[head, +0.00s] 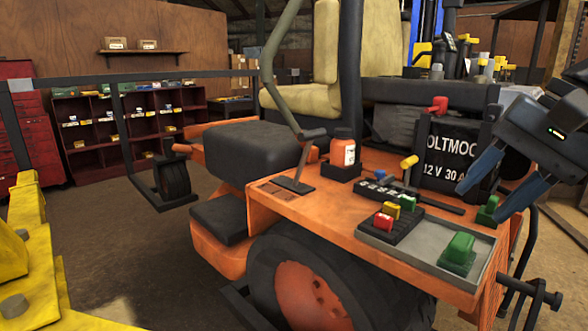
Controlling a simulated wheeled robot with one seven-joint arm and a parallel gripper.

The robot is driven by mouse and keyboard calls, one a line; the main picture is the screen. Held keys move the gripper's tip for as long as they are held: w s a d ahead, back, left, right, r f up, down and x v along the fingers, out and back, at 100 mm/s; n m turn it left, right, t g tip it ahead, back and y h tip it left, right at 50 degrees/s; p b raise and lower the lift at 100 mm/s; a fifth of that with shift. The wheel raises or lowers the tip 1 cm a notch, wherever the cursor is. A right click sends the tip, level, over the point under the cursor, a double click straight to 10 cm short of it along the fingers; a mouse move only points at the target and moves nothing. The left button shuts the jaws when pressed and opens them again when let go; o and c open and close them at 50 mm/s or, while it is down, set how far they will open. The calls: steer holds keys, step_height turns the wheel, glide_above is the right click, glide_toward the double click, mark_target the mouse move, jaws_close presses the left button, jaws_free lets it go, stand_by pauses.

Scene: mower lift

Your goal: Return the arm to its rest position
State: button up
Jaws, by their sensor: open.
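My gripper (487,198) is at the right of the head view, with its two blue-tipped fingers spread apart and pointing down and left. Nothing shows between the fingers as held. A small green block (488,210) appears just behind or below the fingertips; I cannot tell if they touch. My dark arm comes in from the right edge, and most of it is out of view. The orange mower (275,205) fills the middle, with the black battery (452,155) marked "12 V" just left of my gripper.
A grey tray (412,262) on the mower's deck holds a green piece (459,250). An orange bottle (342,148), levers and a red-knobbed post (437,104) stand nearby. A yellow lift frame (28,250) is at left. Shelves (115,125) are behind; open floor lies left of the mower.

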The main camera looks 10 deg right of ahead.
steer(key=w+a+n+t+y, duration=0.1)
steer(key=w+a+t+y, duration=0.25)
steer(key=a, duration=0.35)
steer(key=w+a+n+t+y, duration=0.1)
steer(key=w+a+t+y, duration=0.1)
steer(key=a+t+y, duration=0.45)
steer(key=s+a+f+m+t+h, duration=0.1)
steer(key=s+f+m+t+h, duration=0.15)
steer(key=f, duration=0.35)
steer(key=s+f+m+t+h, duration=0.1)
steer(key=f+m+h, duration=0.1)
steer(key=f+h, duration=0.25)
steer(key=s+d+f+n+h, duration=0.1)
steer(key=s+f+h, duration=0.2)
steer(key=s+f, duration=0.5)
steer(key=s+d+f+h, duration=0.25)
steer(key=s+f, duration=0.35)
steer(key=s, duration=0.3)
steer(key=s+d+n+g, duration=0.1)
steer(key=s+d+n, duration=0.1)
steer(key=s+n, duration=0.3)
steer(key=s+d+n+g+h, duration=0.1)
steer(key=s+n, duration=0.4)
steer(key=s, duration=0.9)
steer(key=shift+s+d+f, duration=0.2)
steer(key=shift+d+f, duration=0.2)
steer(key=shift+d, duration=0.15)
steer(key=shift+h, duration=0.25)
